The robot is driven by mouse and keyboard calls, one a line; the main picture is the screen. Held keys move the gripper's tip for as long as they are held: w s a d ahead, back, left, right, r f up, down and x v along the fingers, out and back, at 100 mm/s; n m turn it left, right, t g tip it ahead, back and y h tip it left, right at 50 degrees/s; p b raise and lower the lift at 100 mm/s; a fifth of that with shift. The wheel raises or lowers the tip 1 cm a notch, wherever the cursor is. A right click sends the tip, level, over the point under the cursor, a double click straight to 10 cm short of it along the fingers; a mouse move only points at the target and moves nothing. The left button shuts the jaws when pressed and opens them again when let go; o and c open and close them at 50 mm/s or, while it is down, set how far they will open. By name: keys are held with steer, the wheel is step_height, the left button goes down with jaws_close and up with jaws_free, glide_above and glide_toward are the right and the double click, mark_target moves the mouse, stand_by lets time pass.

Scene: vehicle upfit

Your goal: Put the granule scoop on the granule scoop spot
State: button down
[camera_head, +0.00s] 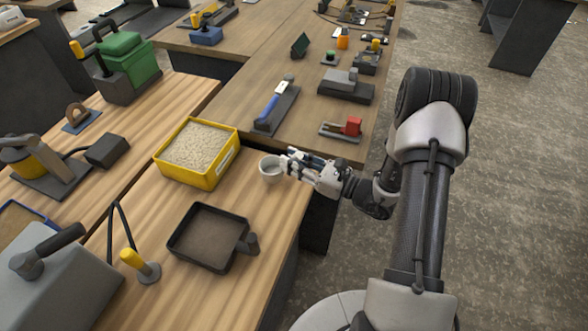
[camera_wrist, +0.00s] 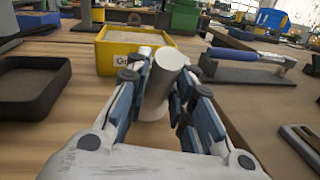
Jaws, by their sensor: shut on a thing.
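The granule scoop, a small pale grey cup (camera_head: 270,169), is at the near table's right edge, just right of the yellow bin of granules (camera_head: 198,150). My gripper (camera_head: 290,165) reaches in from the right and is shut on the scoop. In the wrist view the scoop's grey cylindrical part (camera_wrist: 171,66) stands tilted between the fingers of my gripper (camera_wrist: 166,95). The yellow bin (camera_wrist: 108,55) is behind it. I cannot tell whether the scoop touches the table. I cannot make out a marked granule scoop spot.
A dark square tray with a handle (camera_head: 210,238) lies in front of the bin. A yellow-handled tool (camera_head: 138,262) stands left of it. A blue-handled tool on a dark base (camera_head: 275,108) lies behind. Bare wood lies between bin, scoop and tray.

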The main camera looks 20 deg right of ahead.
steer(key=shift+f+b, duration=0.3)
steer(key=shift+f, duration=1.05)
steer(key=shift+f, duration=0.15)
steer(key=c, duration=1.4)
jaws_free()
